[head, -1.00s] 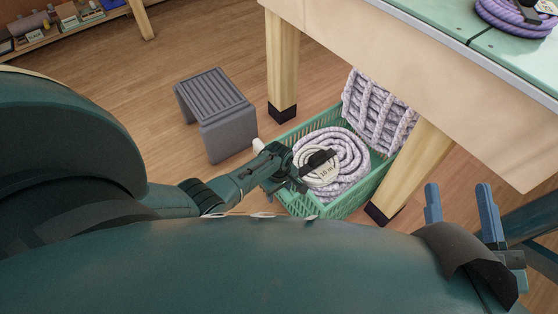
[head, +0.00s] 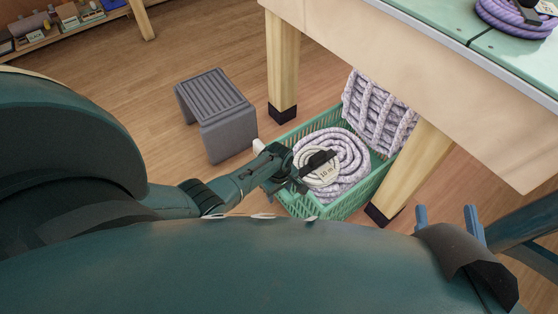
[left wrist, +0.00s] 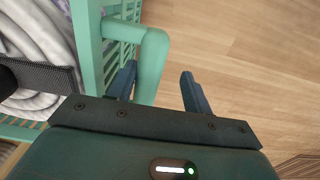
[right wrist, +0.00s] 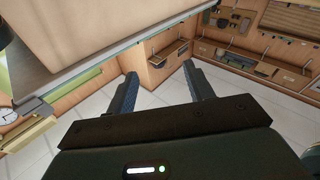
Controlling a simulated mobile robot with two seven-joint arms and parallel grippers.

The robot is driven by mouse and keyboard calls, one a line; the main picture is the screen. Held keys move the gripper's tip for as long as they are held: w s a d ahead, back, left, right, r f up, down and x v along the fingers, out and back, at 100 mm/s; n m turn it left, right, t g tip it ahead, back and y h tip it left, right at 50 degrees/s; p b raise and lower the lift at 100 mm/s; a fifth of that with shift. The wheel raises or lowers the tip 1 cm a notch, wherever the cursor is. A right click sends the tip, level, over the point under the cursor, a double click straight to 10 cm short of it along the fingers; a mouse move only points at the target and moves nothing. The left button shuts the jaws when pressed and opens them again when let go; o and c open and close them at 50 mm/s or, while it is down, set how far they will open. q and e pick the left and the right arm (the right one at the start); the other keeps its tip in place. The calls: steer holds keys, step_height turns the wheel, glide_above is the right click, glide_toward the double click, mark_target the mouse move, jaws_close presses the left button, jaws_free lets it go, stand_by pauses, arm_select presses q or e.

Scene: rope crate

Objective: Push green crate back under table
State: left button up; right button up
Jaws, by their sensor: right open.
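The green crate (head: 352,203) sits on the floor under the table's edge, between two table legs, its near part sticking out. It holds a coiled pale lilac rope (head: 345,152) with a tag, and a second rope bundle (head: 378,115) behind. My left gripper is at the crate's near side; its fingertips are hidden in the head view. In the left wrist view my left gripper (left wrist: 158,80) has its fingers apart, with the crate's green handle (left wrist: 153,60) between them and a gap to the right finger. My right gripper (head: 446,216) is open and empty, right of the crate.
The table (head: 350,40) stands over the crate, with legs at left (head: 283,65) and right (head: 412,165). A grey step stool (head: 218,110) stands left of the crate. Purple rope (head: 515,15) lies on the tabletop. Wooden floor is clear around the stool.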

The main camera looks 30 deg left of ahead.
arm_select(q)
step_height(320, 180, up, 8)
steer(key=p, duration=0.8)
steer(key=shift+r+p, duration=0.15)
steer(key=shift+p, duration=0.2)
step_height(320, 180, up, 7)
steer(key=p, duration=0.7)
arm_select(e)
steer(key=s+d+r+m+g+h, duration=0.2)
steer(key=d+r+m+g+h, duration=0.2)
steer(key=d+r+m, duration=0.1)
steer(key=shift+s+r+h, duration=0.2)
steer(key=shift+r+h, duration=0.1)
steer(key=shift+r, duration=0.15)
